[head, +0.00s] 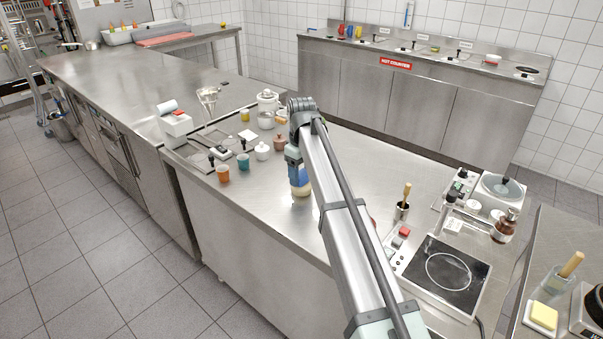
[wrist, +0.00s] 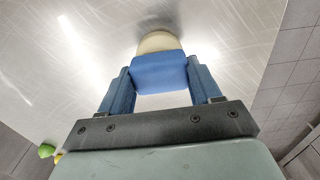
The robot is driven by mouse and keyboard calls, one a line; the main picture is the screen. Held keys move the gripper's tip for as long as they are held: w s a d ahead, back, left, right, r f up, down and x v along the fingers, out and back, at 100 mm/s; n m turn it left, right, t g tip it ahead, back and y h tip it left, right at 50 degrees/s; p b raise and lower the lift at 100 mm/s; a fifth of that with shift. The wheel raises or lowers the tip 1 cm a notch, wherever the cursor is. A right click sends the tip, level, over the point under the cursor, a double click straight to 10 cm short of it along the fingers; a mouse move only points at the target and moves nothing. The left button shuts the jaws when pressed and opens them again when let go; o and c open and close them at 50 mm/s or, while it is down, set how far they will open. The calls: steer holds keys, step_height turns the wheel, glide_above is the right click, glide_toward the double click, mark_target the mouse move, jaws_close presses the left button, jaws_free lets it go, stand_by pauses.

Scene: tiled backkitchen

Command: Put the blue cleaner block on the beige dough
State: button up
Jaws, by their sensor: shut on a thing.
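The blue cleaner block (wrist: 158,73) is between the two blue fingers of my gripper (wrist: 160,85) in the wrist view. The gripper is shut on it. The beige dough (wrist: 160,41) shows just beyond the block, on the steel counter. In the head view the dough (head: 301,190) is directly under the blue at my gripper (head: 298,176). The block looks to be on or just above the dough; I cannot tell whether they touch. My arm hides part of this spot in the head view.
Cups (head: 243,161) and jars (head: 262,151) stand on the counter to the left. A black hob (head: 447,272) and a pot with a brush (head: 402,210) are to the right. The steel counter (head: 262,190) around the dough is clear. A green thing (wrist: 46,150) shows at the wrist view's lower left.

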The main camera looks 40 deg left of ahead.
mark_target(302, 173)
steer(key=shift+f, duration=0.15)
steer(key=o, duration=1.1)
step_height(302, 173, up, 12)
stand_by(0.7)
